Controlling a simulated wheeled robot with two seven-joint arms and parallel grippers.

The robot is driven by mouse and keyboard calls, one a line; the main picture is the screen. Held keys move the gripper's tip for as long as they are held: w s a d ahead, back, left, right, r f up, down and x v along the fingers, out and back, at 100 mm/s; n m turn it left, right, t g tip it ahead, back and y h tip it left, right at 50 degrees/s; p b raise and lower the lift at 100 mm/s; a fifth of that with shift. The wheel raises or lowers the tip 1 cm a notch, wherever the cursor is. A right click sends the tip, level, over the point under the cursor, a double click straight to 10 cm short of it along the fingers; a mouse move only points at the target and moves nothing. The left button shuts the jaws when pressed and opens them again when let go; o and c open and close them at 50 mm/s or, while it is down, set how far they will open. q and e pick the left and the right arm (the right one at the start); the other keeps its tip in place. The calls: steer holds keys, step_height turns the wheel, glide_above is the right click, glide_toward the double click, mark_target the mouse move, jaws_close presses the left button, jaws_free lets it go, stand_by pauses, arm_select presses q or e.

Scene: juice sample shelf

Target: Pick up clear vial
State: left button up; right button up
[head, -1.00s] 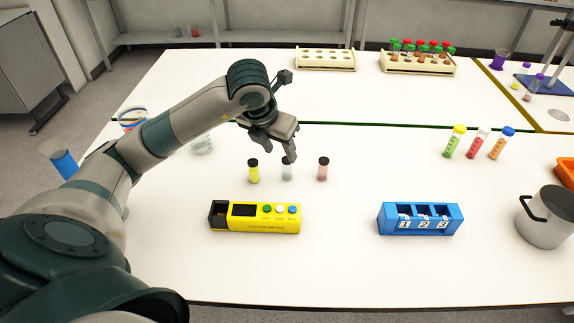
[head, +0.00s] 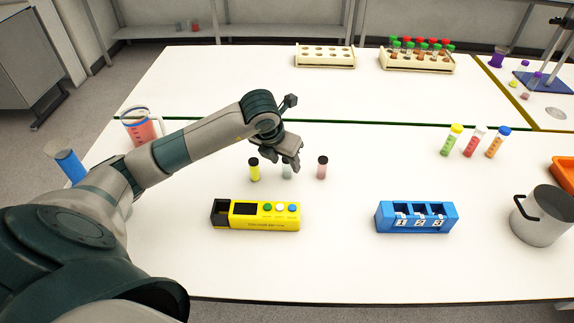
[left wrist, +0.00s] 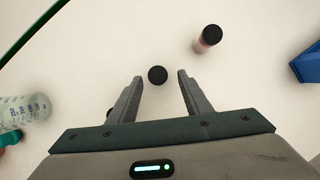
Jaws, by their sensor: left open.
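The clear vial (head: 287,172) stands upright on the white table between a yellow vial (head: 254,170) and a pink vial (head: 322,168). Its upper part is hidden by the gripper in the head view. In the left wrist view its black cap (left wrist: 157,75) shows from above, between and just ahead of the fingertips. My left gripper (head: 289,160) is open and empty, right at the clear vial. In the left wrist view the two fingers (left wrist: 160,85) are spread on either side of the cap. The pink vial (left wrist: 209,39) is ahead and to the right there. My right gripper is not in view.
A yellow box with buttons (head: 265,216) and a blue numbered rack (head: 416,217) stand nearer the front. A pot (head: 541,215) is at the right, several coloured vials (head: 474,141) behind it. Beakers stand left by my arm. Open table lies between vials and racks.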

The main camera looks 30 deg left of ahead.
mark_target(285, 163)
arm_select(q)
steer(key=shift+w+f+p, duration=0.15)
steer(key=shift+f+p, duration=0.2)
steer(key=shift+p+x, duration=0.5)
steer(key=shift+x, duration=0.55)
steer(key=shift+w+a+f, duration=0.15)
steer(key=shift+w+f, duration=0.05)
steer(key=shift+f, duration=0.4)
steer(key=c, duration=1.1)
